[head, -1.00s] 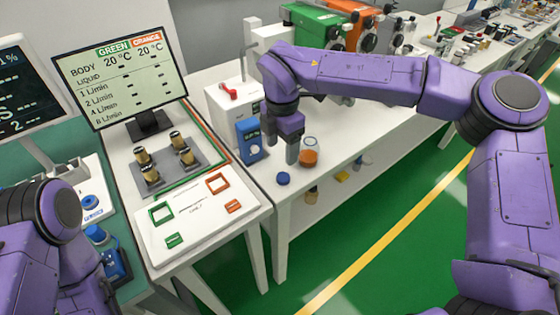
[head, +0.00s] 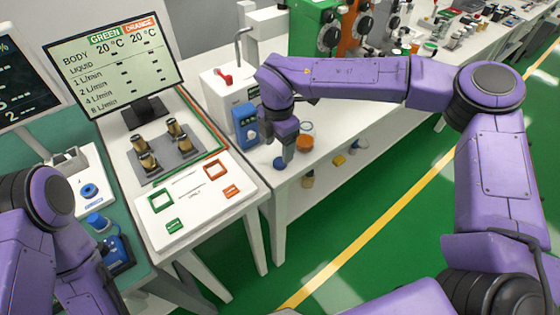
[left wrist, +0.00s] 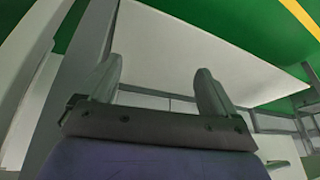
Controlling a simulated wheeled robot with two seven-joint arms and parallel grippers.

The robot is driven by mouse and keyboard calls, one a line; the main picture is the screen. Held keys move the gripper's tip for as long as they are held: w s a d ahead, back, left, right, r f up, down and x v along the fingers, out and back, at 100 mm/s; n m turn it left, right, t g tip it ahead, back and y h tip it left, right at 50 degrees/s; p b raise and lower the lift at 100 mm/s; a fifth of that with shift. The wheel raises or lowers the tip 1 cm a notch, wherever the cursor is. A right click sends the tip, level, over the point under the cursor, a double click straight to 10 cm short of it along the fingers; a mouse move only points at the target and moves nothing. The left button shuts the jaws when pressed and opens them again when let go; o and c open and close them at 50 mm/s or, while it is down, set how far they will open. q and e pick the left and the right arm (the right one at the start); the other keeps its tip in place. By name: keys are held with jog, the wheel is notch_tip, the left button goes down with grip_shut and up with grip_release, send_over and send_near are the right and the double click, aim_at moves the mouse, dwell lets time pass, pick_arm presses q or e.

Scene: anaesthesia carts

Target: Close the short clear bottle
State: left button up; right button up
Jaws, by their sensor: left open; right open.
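A small round blue cap (head: 280,163) lies on the white bench near its front left corner. My right gripper (head: 287,156) points down right beside and partly over the cap; it is open, and I cannot tell whether it touches the cap. Just right of it stands a short clear vessel with orange at its lower part (head: 304,143), its rim showing as a clear ring; it seems to be the short clear bottle, and no cap shows on it. My left gripper (left wrist: 158,88) is open and empty in the left wrist view; the head view does not show its fingers.
A blue device (head: 246,125) stands left of my right gripper. A white panel (head: 195,195) with green and orange squares and a monitor (head: 115,70) are on the left table. Several items crowd the bench farther back. A lower shelf holds a yellow item (head: 339,160).

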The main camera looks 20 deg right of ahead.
aim_at(279, 162)
jog(key=shift+f+p, duration=0.35)
jog(key=shift+f, duration=0.05)
notch_tip(279, 162, down, 4)
jog(key=shift+s+d+r+p, duration=0.1)
jog(key=shift+s+p, duration=0.05)
jog(key=shift+p, duration=0.55)
jog(key=shift+f, duration=0.35)
jog(key=c, duration=1.1)
